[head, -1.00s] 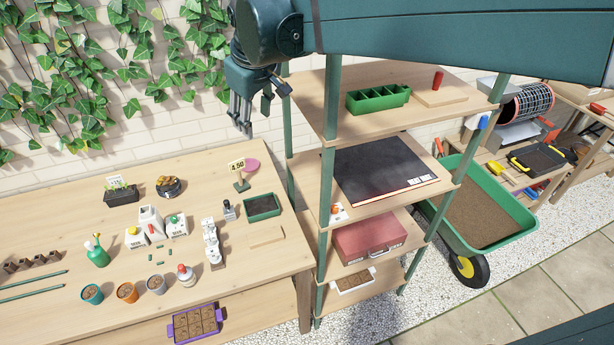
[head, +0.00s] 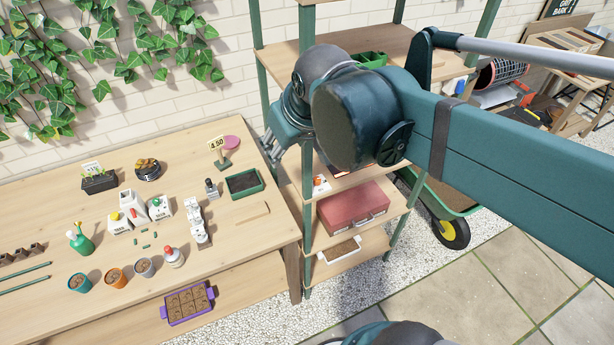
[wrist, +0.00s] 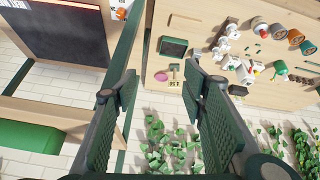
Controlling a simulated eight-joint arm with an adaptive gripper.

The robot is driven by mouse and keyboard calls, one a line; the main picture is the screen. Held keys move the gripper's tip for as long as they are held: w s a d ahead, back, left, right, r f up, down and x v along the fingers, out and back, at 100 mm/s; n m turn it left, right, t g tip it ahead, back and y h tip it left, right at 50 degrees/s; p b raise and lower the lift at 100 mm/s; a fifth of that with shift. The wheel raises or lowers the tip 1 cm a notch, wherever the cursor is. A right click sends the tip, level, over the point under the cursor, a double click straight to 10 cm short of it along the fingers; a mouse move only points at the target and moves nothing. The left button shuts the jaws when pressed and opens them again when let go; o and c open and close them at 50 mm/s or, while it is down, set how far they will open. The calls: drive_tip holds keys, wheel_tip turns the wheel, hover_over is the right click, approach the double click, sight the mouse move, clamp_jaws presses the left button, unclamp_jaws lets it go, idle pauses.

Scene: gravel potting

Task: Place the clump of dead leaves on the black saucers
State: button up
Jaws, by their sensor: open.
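A small brownish-yellow clump (head: 147,163) that looks like the dead leaves sits on a round black thing (head: 148,175), which looks like the black saucers, at the back of the potting table. They are too small to tell apart in detail. I cannot make out either in the wrist view, where a finger may hide them. My gripper (head: 270,148) is in the air by the table's back right, beside the shelf and well to the right of the clump. In the wrist view my gripper (wrist: 160,92) has its fingers wide apart with nothing between them.
The shelf rack (head: 308,225) rises at the table's right. White bottles, pots (head: 116,277) and a black label tray (head: 99,182) stand farther left.

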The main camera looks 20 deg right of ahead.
drive_tip(key=s+d+f+m+t, duration=0.1)
drive_tip(key=s+d+f+m, duration=0.1)
drive_tip(key=s+f, duration=0.3)
drive_tip(key=shift+s, duration=0.95)
